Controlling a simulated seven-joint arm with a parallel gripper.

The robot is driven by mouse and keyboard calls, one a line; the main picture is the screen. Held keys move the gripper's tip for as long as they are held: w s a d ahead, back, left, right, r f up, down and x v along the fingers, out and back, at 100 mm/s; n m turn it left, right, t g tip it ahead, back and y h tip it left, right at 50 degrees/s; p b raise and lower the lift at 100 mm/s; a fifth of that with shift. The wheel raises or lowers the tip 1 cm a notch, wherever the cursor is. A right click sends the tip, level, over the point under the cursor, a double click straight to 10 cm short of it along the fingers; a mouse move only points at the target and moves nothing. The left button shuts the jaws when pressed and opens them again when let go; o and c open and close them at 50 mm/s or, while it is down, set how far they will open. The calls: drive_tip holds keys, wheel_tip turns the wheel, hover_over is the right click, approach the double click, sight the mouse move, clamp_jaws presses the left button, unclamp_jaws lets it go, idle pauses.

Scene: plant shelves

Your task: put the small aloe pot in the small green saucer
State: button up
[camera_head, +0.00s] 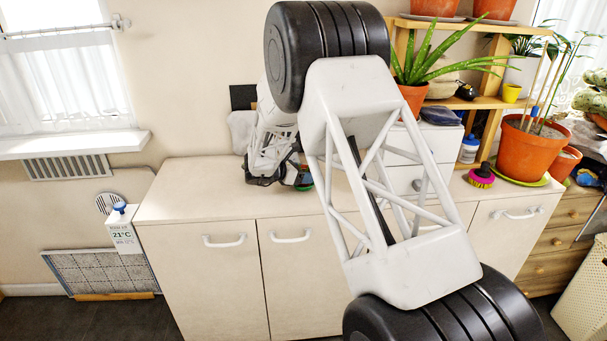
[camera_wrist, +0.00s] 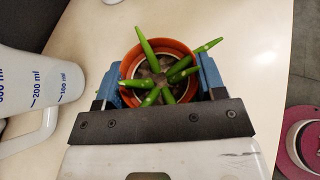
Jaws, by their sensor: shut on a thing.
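The small aloe pot (camera_wrist: 160,68), an orange pot with dark soil and several green spiky leaves, sits between the blue fingers of my gripper (camera_wrist: 160,80) in the wrist view. The gripper is shut on it. In the head view, my gripper (camera_head: 292,176) is low over the left part of the cabinet top, partly hidden by my arm. A small green patch (camera_head: 304,188) shows just below the gripper there; I cannot tell whether it is the small green saucer. The saucer is not clear in the wrist view, and the gap beneath the pot is hidden.
A measuring jug (camera_wrist: 38,90) stands left of the gripper in the wrist view. A larger aloe (camera_head: 415,95) and a big orange pot on a green saucer (camera_head: 528,182) stand further right. A pink brush (camera_head: 480,178) lies between. The cabinet top's left part (camera_head: 190,190) is clear.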

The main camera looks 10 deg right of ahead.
drive_tip(key=o, duration=0.9)
drive_tip(key=shift+a+r, duration=0.1)
drive_tip(key=shift+r, duration=0.05)
drive_tip(key=v, duration=1.2)
drive_tip(key=shift+s, duration=0.1)
